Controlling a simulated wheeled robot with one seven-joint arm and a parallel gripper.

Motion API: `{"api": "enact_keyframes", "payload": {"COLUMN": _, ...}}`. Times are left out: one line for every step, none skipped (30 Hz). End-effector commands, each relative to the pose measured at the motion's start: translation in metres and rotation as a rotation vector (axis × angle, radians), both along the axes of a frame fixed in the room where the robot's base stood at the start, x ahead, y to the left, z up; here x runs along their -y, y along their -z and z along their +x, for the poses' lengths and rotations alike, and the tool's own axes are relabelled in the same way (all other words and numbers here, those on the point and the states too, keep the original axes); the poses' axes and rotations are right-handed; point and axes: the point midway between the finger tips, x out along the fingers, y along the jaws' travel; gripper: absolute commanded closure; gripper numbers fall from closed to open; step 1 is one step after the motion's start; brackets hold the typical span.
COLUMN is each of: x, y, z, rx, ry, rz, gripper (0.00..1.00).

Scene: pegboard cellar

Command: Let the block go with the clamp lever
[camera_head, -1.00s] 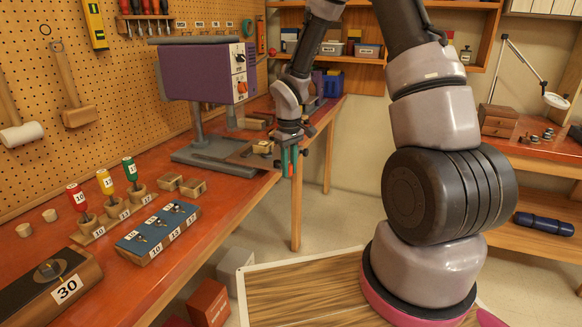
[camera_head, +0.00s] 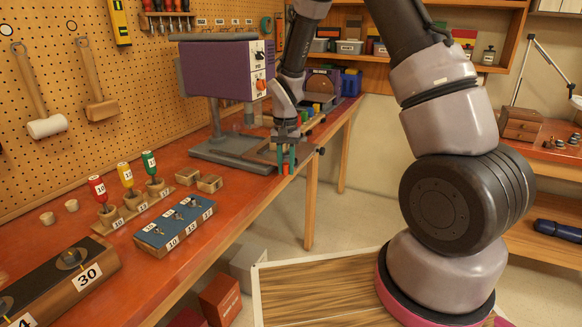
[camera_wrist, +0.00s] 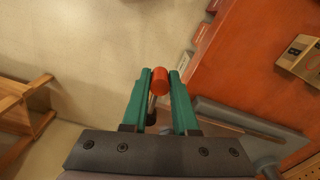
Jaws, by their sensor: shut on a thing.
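The clamp lever's red knob (camera_wrist: 160,82) is between the green fingertips of my gripper (camera_wrist: 159,88) in the wrist view, with a thin grey rod below it. In the head view my gripper (camera_head: 286,163) points down at the front edge of the bench, beside the purple drill press (camera_head: 218,70). It is shut on the red knob, which shows low between the fingers. The press's table (camera_head: 262,151) lies just behind and left of the fingers. The block on it is mostly hidden by my gripper, so I cannot tell whether it is clamped.
On the orange bench are a blue-topped tray (camera_head: 175,224) of bits, red, yellow and green bottles (camera_head: 126,176) in wooden holders, small wooden blocks (camera_head: 209,183) and a dark block marked 30 (camera_head: 75,268). Open floor lies right of the bench edge.

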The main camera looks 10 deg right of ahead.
Motion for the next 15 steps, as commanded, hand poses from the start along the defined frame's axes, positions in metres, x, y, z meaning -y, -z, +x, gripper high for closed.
{"api": "enact_keyframes", "payload": {"x": -0.0021, "y": -0.0007, "z": 0.0016, "rx": 0.002, "ry": 0.020, "rz": 0.000, "gripper": 1.00}}
{"api": "enact_keyframes", "payload": {"x": -0.0031, "y": -0.0007, "z": 0.0020, "rx": 0.002, "ry": 0.033, "rz": 0.000, "gripper": 1.00}}
{"api": "enact_keyframes", "payload": {"x": -0.0041, "y": -0.0007, "z": 0.0026, "rx": 0.002, "ry": 0.048, "rz": 0.000, "gripper": 1.00}}
{"api": "enact_keyframes", "payload": {"x": -0.0046, "y": -0.0007, "z": 0.0031, "rx": 0.002, "ry": 0.059, "rz": 0.000, "gripper": 1.00}}
{"api": "enact_keyframes", "payload": {"x": -0.0051, "y": -0.0007, "z": 0.0036, "rx": 0.002, "ry": 0.069, "rz": 0.000, "gripper": 1.00}}
{"api": "enact_keyframes", "payload": {"x": -0.0055, "y": -0.0007, "z": 0.0041, "rx": 0.003, "ry": 0.080, "rz": 0.001, "gripper": 1.00}}
{"api": "enact_keyframes", "payload": {"x": -0.0059, "y": -0.0007, "z": 0.0045, "rx": 0.002, "ry": 0.087, "rz": 0.000, "gripper": 1.00}}
{"api": "enact_keyframes", "payload": {"x": -0.0062, "y": -0.0008, "z": 0.0048, "rx": 0.003, "ry": 0.092, "rz": 0.000, "gripper": 1.00}}
{"api": "enact_keyframes", "payload": {"x": -0.0065, "y": -0.0007, "z": 0.0050, "rx": 0.003, "ry": 0.099, "rz": 0.000, "gripper": 1.00}}
{"api": "enact_keyframes", "payload": {"x": -0.0068, "y": -0.0007, "z": 0.0052, "rx": 0.003, "ry": 0.103, "rz": 0.000, "gripper": 1.00}}
{"api": "enact_keyframes", "payload": {"x": -0.0070, "y": -0.0007, "z": 0.0053, "rx": 0.003, "ry": 0.107, "rz": 0.000, "gripper": 1.00}}
{"api": "enact_keyframes", "payload": {"x": -0.0071, "y": -0.0007, "z": 0.0054, "rx": 0.003, "ry": 0.110, "rz": 0.000, "gripper": 1.00}}
{"api": "enact_keyframes", "payload": {"x": -0.0073, "y": -0.0007, "z": 0.0055, "rx": 0.003, "ry": 0.112, "rz": 0.000, "gripper": 1.00}}
{"api": "enact_keyframes", "payload": {"x": -0.0074, "y": -0.0007, "z": 0.0055, "rx": 0.003, "ry": 0.113, "rz": 0.000, "gripper": 1.00}}
{"api": "enact_keyframes", "payload": {"x": -0.0075, "y": -0.0007, "z": 0.0057, "rx": 0.002, "ry": 0.114, "rz": 0.000, "gripper": 1.00}}
